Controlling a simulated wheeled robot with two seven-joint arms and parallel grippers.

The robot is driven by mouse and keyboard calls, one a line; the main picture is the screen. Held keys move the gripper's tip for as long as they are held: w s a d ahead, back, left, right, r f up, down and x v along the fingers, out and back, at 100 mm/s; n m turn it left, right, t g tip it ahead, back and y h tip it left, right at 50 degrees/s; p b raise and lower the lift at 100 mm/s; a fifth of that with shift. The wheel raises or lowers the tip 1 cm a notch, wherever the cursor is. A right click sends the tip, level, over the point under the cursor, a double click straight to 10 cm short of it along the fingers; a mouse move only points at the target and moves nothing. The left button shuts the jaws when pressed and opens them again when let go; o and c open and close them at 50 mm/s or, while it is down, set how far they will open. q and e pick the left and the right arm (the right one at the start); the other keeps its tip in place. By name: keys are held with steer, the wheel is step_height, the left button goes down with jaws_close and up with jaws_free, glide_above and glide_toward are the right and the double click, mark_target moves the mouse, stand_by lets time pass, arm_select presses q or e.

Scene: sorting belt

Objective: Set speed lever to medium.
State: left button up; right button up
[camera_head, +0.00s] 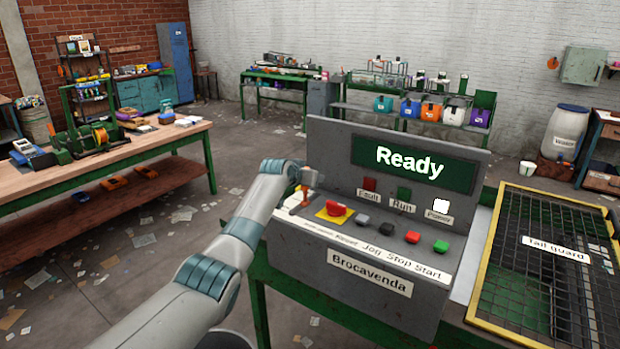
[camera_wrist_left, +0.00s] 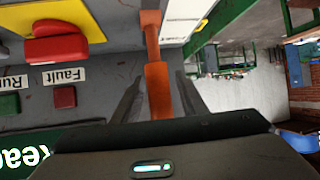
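The speed lever, an orange bar, shows in the left wrist view (camera_wrist_left: 157,88). It stands at the left end of the grey control console (camera_head: 343,254). My left gripper (camera_wrist_left: 160,82) is open, with one dark finger on each side of the lever and a visible gap on both sides. In the head view my left arm reaches from below to the console's left end, and only a bit of orange (camera_head: 307,177) shows by the wrist. The lever's scale and setting cannot be read. My right gripper is not in view.
A red stop knob on a yellow plate (camera_head: 334,211) sits right of the lever. Several buttons (camera_head: 412,237) follow further right. The green display (camera_head: 412,163) reads "Ready". A yellow-framed mesh guard (camera_head: 545,253) lies to the right. A workbench (camera_head: 95,168) stands at left.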

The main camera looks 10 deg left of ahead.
arm_select(q)
steer(key=shift+s+r, duration=0.1)
steer(key=shift+s, duration=0.05)
steer(key=shift+v, duration=1.05)
steer(key=b+v, duration=0.4)
steer(key=v, duration=1.1)
steer(key=shift+b, duration=0.35)
